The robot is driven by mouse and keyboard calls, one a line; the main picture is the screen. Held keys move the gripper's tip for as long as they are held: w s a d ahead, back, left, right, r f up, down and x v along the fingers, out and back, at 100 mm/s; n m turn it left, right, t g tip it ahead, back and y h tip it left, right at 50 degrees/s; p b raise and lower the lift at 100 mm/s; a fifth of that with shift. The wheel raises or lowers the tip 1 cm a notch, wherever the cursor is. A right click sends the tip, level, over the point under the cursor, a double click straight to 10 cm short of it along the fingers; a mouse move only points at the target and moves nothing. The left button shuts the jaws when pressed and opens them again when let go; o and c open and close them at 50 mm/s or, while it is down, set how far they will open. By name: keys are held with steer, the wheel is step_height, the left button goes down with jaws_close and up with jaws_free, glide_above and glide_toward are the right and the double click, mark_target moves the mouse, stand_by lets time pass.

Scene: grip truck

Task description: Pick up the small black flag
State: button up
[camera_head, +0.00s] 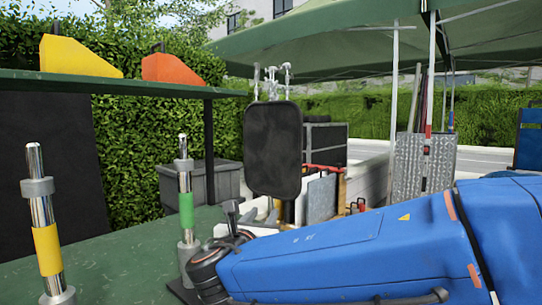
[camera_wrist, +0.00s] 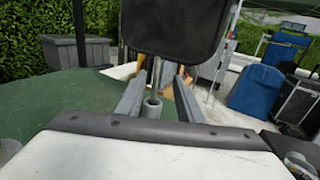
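The small black flag is a rounded dark panel (camera_head: 273,150) in the middle of the head view, upright. In the wrist view the lower part of the black flag (camera_wrist: 174,27) fills the top centre. A thin stem runs down from it to a grey collar (camera_wrist: 152,106). My gripper (camera_wrist: 160,92) is open, with one grey finger on each side of the stem, below the panel. Gaps show between the fingers and the stem. In the head view my blue arm hides much of the area below the flag.
A yellow block (camera_head: 78,57) and an orange block (camera_head: 170,69) sit on the green upper shelf (camera_head: 120,84). Metal posts with a yellow band (camera_head: 46,250) and a green band (camera_head: 187,211) stand on the green lower surface (camera_head: 120,258). Grey bins (camera_head: 203,182) stand behind.

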mark_target(271, 204)
steer(key=w, duration=0.2)
steer(key=w+d, duration=0.1)
steer(key=w, duration=0.5)
steer(key=shift+w+d, duration=0.25)
steer(key=shift+d, duration=0.05)
steer(key=shift+w+d+f, duration=0.1)
steer(key=shift+w+d, duration=0.05)
steer(key=shift+w, duration=1.15)
steer(key=shift+w+d+f, duration=0.1)
steer(key=shift+w, duration=1.2)
steer(key=shift+r, duration=0.1)
jaws_close()
